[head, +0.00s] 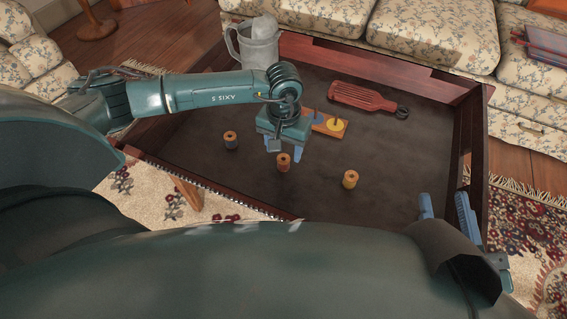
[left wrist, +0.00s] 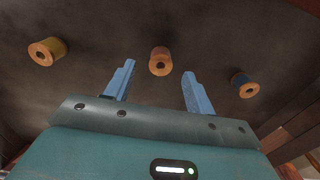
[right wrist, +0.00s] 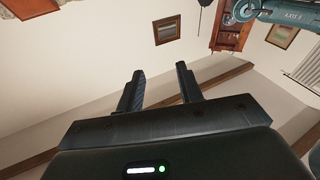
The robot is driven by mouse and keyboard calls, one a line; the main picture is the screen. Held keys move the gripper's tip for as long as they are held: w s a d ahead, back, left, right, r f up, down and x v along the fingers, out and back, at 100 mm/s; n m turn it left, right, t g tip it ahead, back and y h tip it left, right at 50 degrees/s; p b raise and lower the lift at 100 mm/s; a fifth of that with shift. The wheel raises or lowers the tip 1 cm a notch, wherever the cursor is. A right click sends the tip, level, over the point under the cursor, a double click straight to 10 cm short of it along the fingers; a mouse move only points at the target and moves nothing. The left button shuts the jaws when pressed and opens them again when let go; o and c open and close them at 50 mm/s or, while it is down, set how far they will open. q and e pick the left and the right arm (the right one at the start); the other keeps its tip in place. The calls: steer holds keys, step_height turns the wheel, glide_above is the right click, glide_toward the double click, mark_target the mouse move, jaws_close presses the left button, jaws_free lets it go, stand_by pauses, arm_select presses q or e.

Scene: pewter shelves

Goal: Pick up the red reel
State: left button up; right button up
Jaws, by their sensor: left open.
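The red reel (head: 283,162), with wooden ends and a reddish winding, stands on the dark table top (head: 395,150) in the head view. It also shows in the left wrist view (left wrist: 160,61), just beyond and between the fingertips. My left gripper (head: 284,151) is open and points down above and slightly behind the reel; nothing is between its fingers. My right gripper (head: 446,203) is by the table's right front corner, away from the reels. In the right wrist view (right wrist: 160,68) its fingers are apart and empty, facing walls and ceiling.
A dark blue reel (head: 231,141) stands to the left and a yellow reel (head: 350,180) to the right. Behind are a wooden peg board (head: 325,124), a red slatted board (head: 365,98) and a metal jug (head: 257,46). A raised rim (head: 470,130) borders the table.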

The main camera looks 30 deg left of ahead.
arm_select(q)
step_height(320, 180, down, 4)
steer(key=shift+w+a+r+b, duration=0.1)
steer(key=shift+w+b, duration=0.05)
steer(key=shift+b, duration=0.45)
steer(key=shift+r, duration=0.1)
steer(key=c, duration=1)
steer(key=shift+c, duration=0.2)
